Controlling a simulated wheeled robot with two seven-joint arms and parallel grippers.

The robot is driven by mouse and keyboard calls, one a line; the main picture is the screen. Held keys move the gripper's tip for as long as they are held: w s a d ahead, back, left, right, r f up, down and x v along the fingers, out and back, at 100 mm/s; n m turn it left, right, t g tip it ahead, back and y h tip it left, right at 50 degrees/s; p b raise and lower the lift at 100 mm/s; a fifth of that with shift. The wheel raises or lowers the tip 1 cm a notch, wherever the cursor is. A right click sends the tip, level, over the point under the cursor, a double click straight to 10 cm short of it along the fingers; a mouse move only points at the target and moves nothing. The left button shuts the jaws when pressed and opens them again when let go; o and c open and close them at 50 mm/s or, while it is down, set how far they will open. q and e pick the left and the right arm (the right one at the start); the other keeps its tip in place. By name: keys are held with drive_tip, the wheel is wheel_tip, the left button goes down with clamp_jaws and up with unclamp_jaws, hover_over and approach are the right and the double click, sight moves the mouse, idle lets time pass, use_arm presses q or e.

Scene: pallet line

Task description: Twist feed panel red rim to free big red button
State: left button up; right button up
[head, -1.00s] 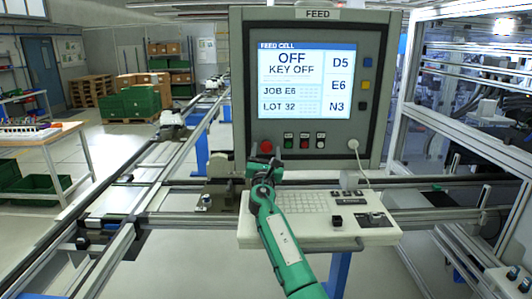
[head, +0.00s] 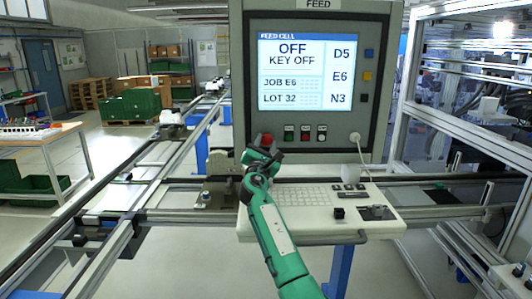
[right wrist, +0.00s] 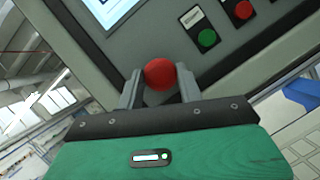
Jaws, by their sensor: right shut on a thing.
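The feed panel (head: 384,90) stands upright ahead, its screen (head: 306,75) reading OFF and KEY OFF. The big red button (head: 266,140) is at its lower left corner, partly hidden by my gripper. My right gripper (head: 263,152) reaches up to it from below. In the right wrist view the two fingers (right wrist: 158,82) are shut on the red button (right wrist: 160,72), one at each side of its red rim. The rim and cap cannot be told apart. My left gripper is not in view.
Right of the red button is a row of small buttons, green (head: 289,133), red (head: 305,133) and white (head: 322,133). A white keyboard shelf (head: 310,229) juts out below the panel. A white cable (head: 360,150) hangs at the right. Conveyor rails (head: 130,225) run at the left.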

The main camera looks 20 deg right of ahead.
drive_tip(key=shift+f+m+g+h+b, duration=0.2)
drive_tip(key=shift+m+g+h+b, duration=0.2)
drive_tip(key=shift+m+b, duration=0.45)
drive_tip(key=shift+a+r+m+g+h+b, duration=0.15)
drive_tip(key=shift+m+g+b, duration=0.2)
drive_tip(key=shift+m, duration=0.4)
drive_tip(key=shift+d+r+m+g+h+b, duration=0.15)
drive_tip(key=shift+m+g+b, duration=0.15)
drive_tip(key=shift+m, duration=0.4)
drive_tip(key=shift+a, duration=0.1)
drive_tip(key=o, duration=1)
